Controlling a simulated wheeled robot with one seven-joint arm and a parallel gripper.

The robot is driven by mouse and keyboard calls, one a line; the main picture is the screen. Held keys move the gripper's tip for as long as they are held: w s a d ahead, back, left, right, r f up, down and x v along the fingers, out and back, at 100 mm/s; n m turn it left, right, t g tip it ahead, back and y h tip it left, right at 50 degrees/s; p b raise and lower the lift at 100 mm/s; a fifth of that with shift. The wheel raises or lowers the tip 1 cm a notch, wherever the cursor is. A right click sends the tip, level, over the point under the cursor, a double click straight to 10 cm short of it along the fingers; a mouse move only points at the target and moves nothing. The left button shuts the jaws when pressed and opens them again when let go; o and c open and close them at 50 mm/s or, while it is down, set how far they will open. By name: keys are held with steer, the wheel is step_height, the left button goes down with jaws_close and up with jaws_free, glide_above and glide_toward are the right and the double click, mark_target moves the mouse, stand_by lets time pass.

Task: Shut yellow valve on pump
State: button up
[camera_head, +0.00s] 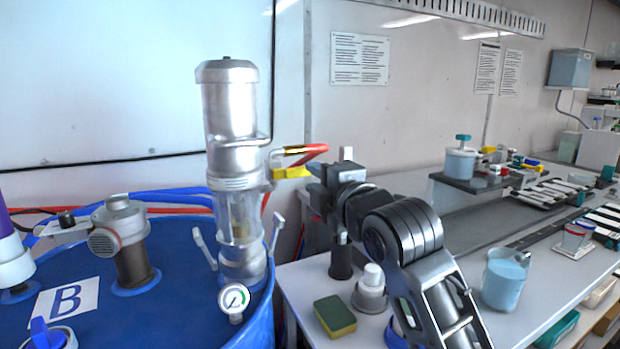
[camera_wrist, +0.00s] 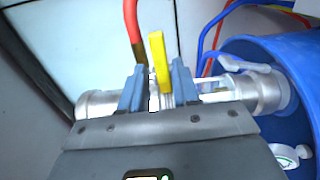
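The pump (camera_head: 232,150) is a silver and clear upright cylinder on the blue drum in the head view. Its yellow valve (camera_head: 292,172) sticks out to the right, below a red hose. In the wrist view the yellow valve handle (camera_wrist: 160,62) stands between the two blue fingers of my gripper (camera_wrist: 157,88), nearer the right finger. A gap shows on the left side of the handle, so the gripper looks open around it. The pump body (camera_wrist: 240,92) runs sideways behind the fingers. In the head view my gripper (camera_head: 318,188) is just right of the valve, its fingertips hard to make out.
The blue drum (camera_head: 170,268) carries a grey fitting (camera_head: 122,235) and a pressure gauge (camera_head: 234,299). The bench (camera_head: 335,285) at right holds a yellow-green sponge (camera_head: 335,315), a white-capped bottle (camera_head: 371,285) and a blue-filled beaker (camera_head: 504,280). A red hose (camera_wrist: 133,30) passes close to the fingers.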

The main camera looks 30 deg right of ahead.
steer(key=s, duration=0.3)
steer(key=shift+s, duration=0.4)
